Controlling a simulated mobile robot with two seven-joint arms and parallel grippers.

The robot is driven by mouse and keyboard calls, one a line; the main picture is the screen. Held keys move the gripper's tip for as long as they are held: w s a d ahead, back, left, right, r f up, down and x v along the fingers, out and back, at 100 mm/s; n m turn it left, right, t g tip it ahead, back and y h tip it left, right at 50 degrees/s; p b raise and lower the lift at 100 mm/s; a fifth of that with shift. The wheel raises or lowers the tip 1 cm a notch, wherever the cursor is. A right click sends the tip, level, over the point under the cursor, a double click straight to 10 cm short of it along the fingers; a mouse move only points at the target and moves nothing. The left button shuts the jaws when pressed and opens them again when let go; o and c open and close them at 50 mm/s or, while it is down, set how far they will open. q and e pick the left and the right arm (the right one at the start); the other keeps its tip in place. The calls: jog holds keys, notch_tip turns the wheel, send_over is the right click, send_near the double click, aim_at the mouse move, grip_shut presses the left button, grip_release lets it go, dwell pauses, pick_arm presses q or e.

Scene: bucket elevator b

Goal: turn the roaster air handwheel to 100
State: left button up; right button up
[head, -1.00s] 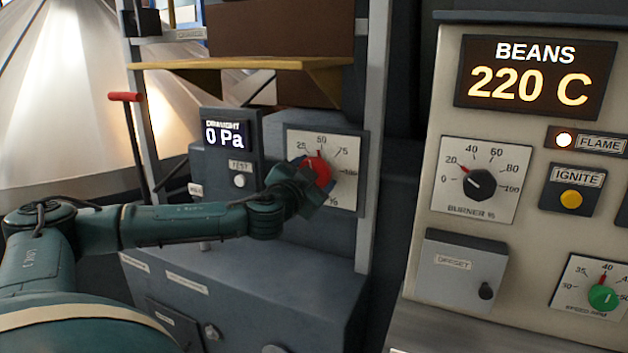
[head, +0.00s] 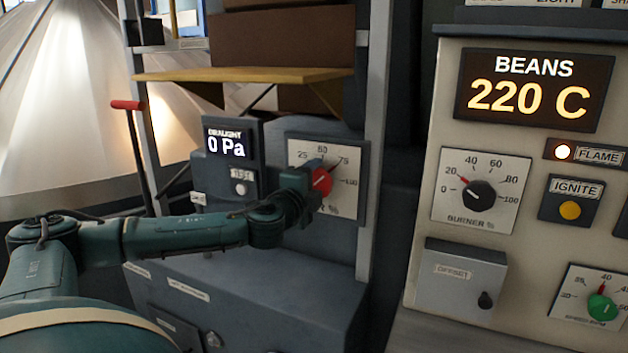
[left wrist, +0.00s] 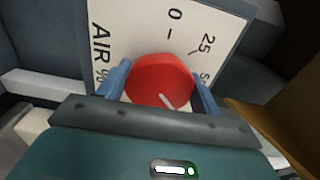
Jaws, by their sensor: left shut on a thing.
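The red air handwheel (head: 322,184) sits on a white dial plate (head: 350,205) marked 25, 50, 75 and 100. Its pointer appears to lie near 75 in the head view, partly hidden by my gripper. My left gripper (head: 308,190) is at the handwheel, shut on it from the left. In the left wrist view the round red handwheel (left wrist: 160,80) sits between the two blue fingers of the left gripper (left wrist: 162,90), with a white mark on its face. The plate (left wrist: 140,30) there reads AIR %, 0 and 25. My right gripper is not in view.
A draught display (head: 227,145) reading 0 Pa stands left of the dial, above a test button (head: 240,188). A yellowish shelf (head: 240,75) overhangs the dial. A grey upright post (head: 372,130) stands close on its right. The burner panel (head: 425,190) is farther right.

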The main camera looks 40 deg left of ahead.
pick_arm(q)
jog(key=shift+r+m+p, duration=0.1)
jog(key=shift+m+p, duration=0.3)
jog(key=shift+m, duration=0.5)
jog(key=m+p, duration=0.1)
jog(key=m, duration=0.1)
jog(key=shift+m, duration=0.4)
jog(key=m+p, duration=0.2)
jog(key=m, duration=0.1)
jog(key=shift+m, duration=0.7)
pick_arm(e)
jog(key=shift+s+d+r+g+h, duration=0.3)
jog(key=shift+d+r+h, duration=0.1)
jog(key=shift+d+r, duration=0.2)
pick_arm(q)
jog(key=o, duration=1)
